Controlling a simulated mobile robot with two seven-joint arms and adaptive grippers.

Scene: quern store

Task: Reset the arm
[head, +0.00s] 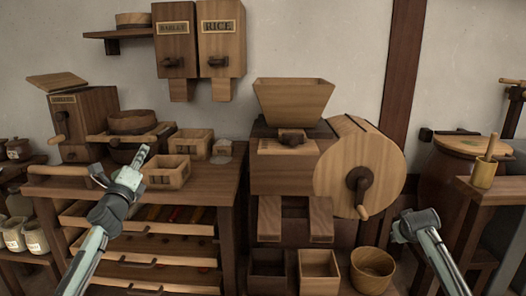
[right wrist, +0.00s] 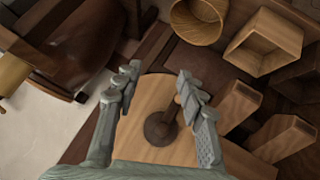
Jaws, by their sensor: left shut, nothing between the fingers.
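My left gripper (head: 141,154) shows in the head view, shut and empty. Its fingers point up and to the right, in front of the round sieve and just left of a small wooden box (head: 167,172) on the worktable. I cannot tell whether it touches anything. My right arm's end shows low on the right of the head view, beside the mill's wheel. In the right wrist view my right gripper (right wrist: 160,84) is open, its two fingers spread with nothing between them. The mill's round wheel (right wrist: 155,90) with its dark crank hub lies beyond the fingers.
A wooden mill with a hopper (head: 292,100) and a crank wheel (head: 340,165) stands in the middle. The worktable (head: 205,190) with drawers is at left. Barley and rice dispensers (head: 219,45) hang above. A bucket (head: 372,272) and a square box (head: 319,272) sit below the mill.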

